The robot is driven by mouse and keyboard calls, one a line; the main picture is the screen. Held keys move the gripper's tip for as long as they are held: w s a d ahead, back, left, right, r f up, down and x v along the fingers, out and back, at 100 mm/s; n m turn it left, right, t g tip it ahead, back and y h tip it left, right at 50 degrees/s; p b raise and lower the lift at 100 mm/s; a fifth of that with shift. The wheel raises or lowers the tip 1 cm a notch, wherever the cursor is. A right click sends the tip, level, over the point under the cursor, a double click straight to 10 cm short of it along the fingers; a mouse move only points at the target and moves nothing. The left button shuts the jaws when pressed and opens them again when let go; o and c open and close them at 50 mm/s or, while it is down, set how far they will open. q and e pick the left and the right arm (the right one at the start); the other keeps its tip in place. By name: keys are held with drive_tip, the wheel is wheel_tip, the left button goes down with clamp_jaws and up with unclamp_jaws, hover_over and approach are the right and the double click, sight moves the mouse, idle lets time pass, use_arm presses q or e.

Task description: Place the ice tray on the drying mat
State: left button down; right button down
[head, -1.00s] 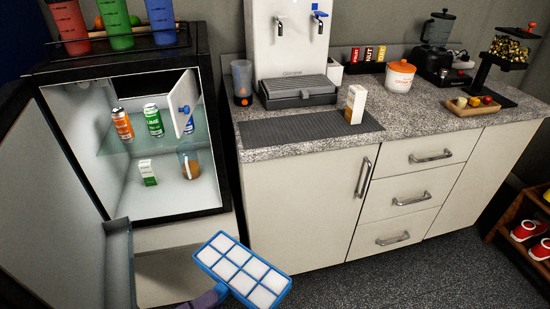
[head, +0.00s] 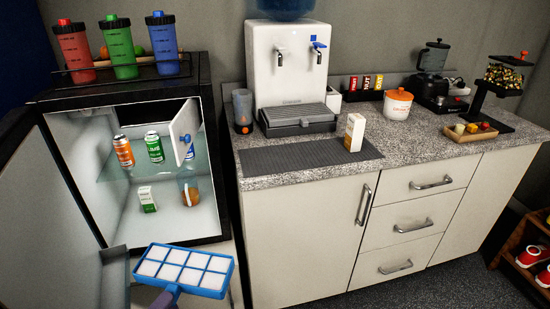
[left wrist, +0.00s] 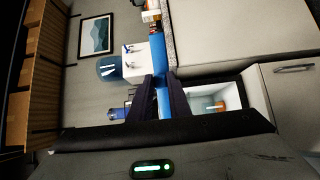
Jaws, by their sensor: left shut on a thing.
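The blue ice tray (head: 185,269) with white filled cells is in the lower left of the head view, in front of the open fridge. My left gripper (head: 166,296) is shut on its near edge. In the left wrist view the gripper's dark fingers (left wrist: 161,97) close on the tray, seen edge-on as a blue strip (left wrist: 158,50). The drying mat (head: 300,156) is a dark grey ribbed rectangle on the counter, to the right of and above the tray. A small white carton (head: 354,132) stands at the mat's right end. My right gripper is not in view.
The fridge (head: 160,218) stands open with cans and a carton inside, its door (head: 50,230) swung left. The mat's left and middle parts are bare.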

use_arm(q)
drive_tip(key=shift+w+a+r+n+y, duration=0.15)
drive_tip(key=shift+r+n+y, duration=0.05)
drive_tip(key=shift+n+y, duration=0.25)
drive_tip(key=shift+w+a+r+n+t+y, duration=0.35)
drive_tip(key=shift+n+y, duration=0.35)
drive_tip(key=shift+y, duration=0.45)
drive_tip(key=shift+w+a+r+n+t+y, duration=0.3)
drive_tip(key=shift+n+y, duration=0.45)
drive_tip(key=shift+y, duration=0.4)
drive_tip(key=shift+w+a+r+n+t+y, duration=0.3)
drive_tip(key=shift+n+y, duration=0.4)
drive_tip(key=shift+y, duration=0.45)
